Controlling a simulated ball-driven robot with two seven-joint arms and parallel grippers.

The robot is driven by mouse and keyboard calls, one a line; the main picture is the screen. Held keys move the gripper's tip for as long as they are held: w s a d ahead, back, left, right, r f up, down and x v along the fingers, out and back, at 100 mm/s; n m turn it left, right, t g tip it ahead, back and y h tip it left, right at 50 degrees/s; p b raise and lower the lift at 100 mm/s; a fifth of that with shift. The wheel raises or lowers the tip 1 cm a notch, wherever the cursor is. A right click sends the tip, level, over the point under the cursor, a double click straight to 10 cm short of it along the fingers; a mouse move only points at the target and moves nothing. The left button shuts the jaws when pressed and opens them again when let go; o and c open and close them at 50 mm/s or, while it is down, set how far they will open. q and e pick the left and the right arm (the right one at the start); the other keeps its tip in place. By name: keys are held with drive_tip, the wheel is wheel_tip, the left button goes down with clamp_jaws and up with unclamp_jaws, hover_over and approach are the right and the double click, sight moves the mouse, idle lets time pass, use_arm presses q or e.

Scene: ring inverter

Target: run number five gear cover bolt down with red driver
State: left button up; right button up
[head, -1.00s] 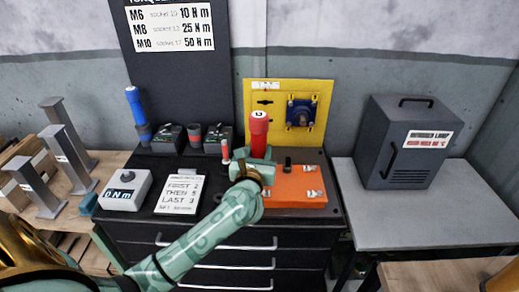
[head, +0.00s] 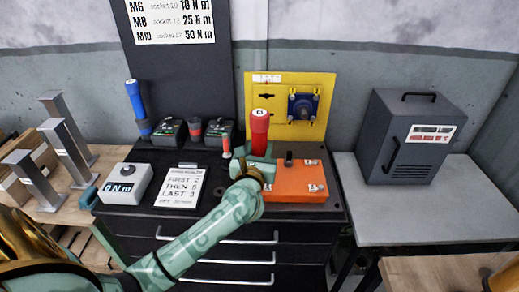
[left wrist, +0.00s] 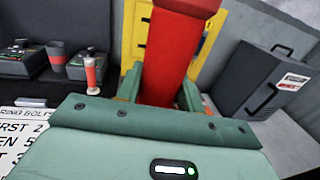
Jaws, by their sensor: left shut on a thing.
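The red driver (head: 260,124) stands about upright over the left part of the orange gear cover (head: 292,190), with a white cap on top. My left gripper (head: 258,158) is shut on the red driver. The driver also fills the middle of the left wrist view (left wrist: 168,50), between my fingers. Its lower end is hidden by my gripper, so I cannot tell which bolt it meets. Several bolts with small white labels show on the cover's right side. A black knob (head: 288,158) stands at the cover's back. My right gripper is not in view.
A blue driver (head: 136,102) stands at the back left. A note card (head: 181,188) reads "FIRST 2 THEN 5 LAST 3". A torque display (head: 126,184) is at left. A yellow panel (head: 320,90) stands behind; a grey cabinet (head: 409,137) is on the right bench.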

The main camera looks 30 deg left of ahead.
sight(258, 145)
use_arm(q)
drive_tip(key=shift+f+b, duration=0.7)
drive_tip(key=shift+f, duration=0.15)
idle(0.7)
drive_tip(key=shift+f, duration=0.3)
idle(1.4)
drive_tip(key=shift+r, duration=0.15)
drive_tip(key=shift+r+p, duration=2.35)
drive_tip(key=shift+r, duration=0.25)
drive_tip(key=shift+f, duration=0.1)
